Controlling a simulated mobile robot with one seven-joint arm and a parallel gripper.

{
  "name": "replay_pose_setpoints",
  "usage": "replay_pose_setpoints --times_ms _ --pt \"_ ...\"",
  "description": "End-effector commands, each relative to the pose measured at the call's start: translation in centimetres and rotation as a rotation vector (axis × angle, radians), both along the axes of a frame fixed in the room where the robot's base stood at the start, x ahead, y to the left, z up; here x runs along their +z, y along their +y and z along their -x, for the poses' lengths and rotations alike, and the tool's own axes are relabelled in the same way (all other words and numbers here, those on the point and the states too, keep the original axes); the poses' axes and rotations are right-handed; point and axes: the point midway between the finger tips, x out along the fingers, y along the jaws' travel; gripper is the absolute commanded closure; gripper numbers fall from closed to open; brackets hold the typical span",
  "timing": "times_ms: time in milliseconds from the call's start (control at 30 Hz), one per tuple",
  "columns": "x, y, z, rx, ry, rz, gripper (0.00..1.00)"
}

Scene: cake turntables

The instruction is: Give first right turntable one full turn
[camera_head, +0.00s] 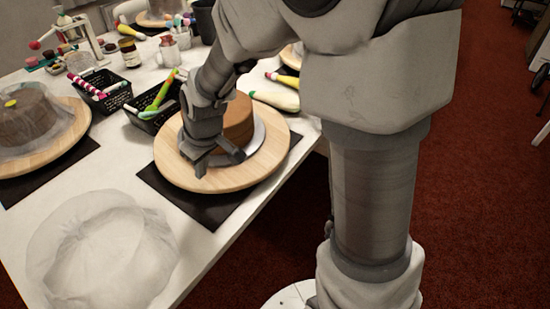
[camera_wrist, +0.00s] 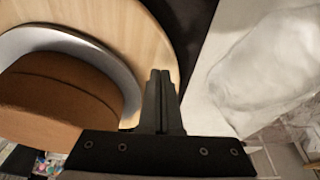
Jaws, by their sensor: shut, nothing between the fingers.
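The right turntable (camera_head: 265,165) is a round pale wooden disc on a black mat (camera_head: 218,212) near the table's front edge. A brown cake (camera_head: 240,118) sits on its silver board (camera_head: 258,138); my arm and hand partly hide both. My gripper (camera_head: 200,172) is over the near left part of the disc, beside the cake. In the wrist view the turntable (camera_wrist: 140,30), cake (camera_wrist: 60,90) and board (camera_wrist: 75,40) lie left of the fingers. The gripper (camera_wrist: 160,75) is shut and empty, its tips near the disc's rim. I cannot tell whether they touch it.
A left turntable (camera_head: 75,140) carries a dark cake (camera_head: 35,118) under clear plastic. A crumpled translucent cover (camera_head: 100,250) lies at the front left. Black baskets (camera_head: 100,90) (camera_head: 150,118) and a piping bag (camera_head: 275,99) lie close behind the right turntable.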

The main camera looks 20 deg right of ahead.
Motion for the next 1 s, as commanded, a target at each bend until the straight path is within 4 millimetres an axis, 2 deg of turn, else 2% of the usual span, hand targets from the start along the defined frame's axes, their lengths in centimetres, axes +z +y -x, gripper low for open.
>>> replay_pose_setpoints --times_ms 600,667,767,1000 --pt "-2.7 0.0 0.0 0.001 0.001 0.001 1.0" --pt "-2.4 -0.1 0.0 0.0 0.001 0.001 1.0" --pt "-2.4 -0.8 0.2 -0.003 0.002 0.0 1.0" --pt "-2.4 -4.3 1.2 -0.005 0.001 0.0 1.0"
